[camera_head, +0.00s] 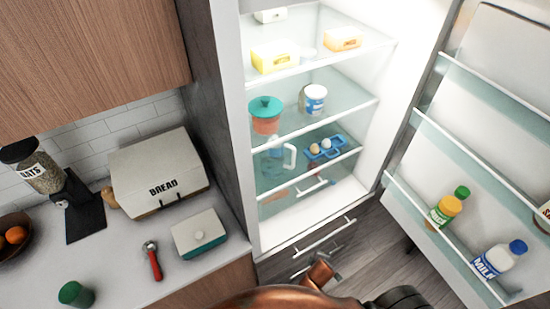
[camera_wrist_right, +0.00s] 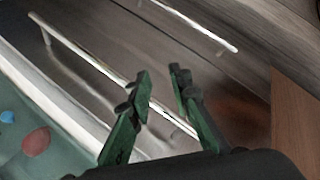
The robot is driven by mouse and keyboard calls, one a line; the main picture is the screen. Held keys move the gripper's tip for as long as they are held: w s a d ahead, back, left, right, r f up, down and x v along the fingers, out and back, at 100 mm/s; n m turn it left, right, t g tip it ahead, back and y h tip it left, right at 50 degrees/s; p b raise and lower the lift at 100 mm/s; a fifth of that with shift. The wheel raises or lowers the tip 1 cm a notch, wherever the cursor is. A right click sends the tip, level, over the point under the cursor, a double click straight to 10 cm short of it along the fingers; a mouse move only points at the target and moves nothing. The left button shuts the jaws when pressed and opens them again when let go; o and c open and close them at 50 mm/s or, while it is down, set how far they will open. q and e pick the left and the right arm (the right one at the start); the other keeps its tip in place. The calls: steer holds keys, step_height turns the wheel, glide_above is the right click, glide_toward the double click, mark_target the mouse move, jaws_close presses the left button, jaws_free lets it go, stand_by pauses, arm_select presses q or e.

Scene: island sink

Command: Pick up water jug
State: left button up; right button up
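The water jug (camera_head: 275,165) is a clear pitcher with a pale handle on its right side. It stands upright inside the open fridge, on a lower glass shelf (camera_head: 313,172), beneath a teal-lidded container. My right gripper shows in the right wrist view (camera_wrist_right: 162,74), its two green fingers apart with nothing between them. It is in front of the drawer fronts and a long bar handle (camera_wrist_right: 90,62); the jug cannot be made out there. My left gripper is not in view.
A blue egg holder (camera_head: 326,148) is right of the jug. The teal-lidded container (camera_head: 265,115) and a white-and-blue tub (camera_head: 314,99) are on the shelf above. The open fridge door (camera_head: 460,150) holds bottles at right. The counter (camera_head: 120,265) is at left.

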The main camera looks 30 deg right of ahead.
steer(key=w+d+r+n+t+h, duration=0.1)
steer(key=w+r+n+t+h, duration=0.1)
steer(key=w+r+n, duration=0.35)
steer(key=w+r+n+t+h, duration=0.1)
steer(key=w+r+n+t, duration=0.1)
steer(key=w+r, duration=0.6)
steer(key=n+t+h+p, duration=0.1)
steer(key=n+t+h, duration=0.35)
steer(key=n, duration=0.85)
glide_toward(293, 164)
steer(key=w+d+f+t+y, duration=0.1)
steer(key=w+d+t+y, duration=0.1)
steer(key=d, duration=0.1)
steer(key=shift+g+h, duration=0.25)
steer(key=x, duration=0.2)
steer(key=p+x, duration=0.1)
steer(key=x, duration=0.4)
steer(key=shift+w+r, duration=0.2)
steer(key=shift+r, duration=0.1)
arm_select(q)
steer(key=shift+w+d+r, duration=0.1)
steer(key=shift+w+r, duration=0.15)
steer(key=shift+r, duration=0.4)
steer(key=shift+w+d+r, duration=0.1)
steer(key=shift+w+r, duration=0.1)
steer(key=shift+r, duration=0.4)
arm_select(e)
steer(key=shift+c, duration=0.3)
jaws_close()
steer(key=shift+r, duration=0.1)
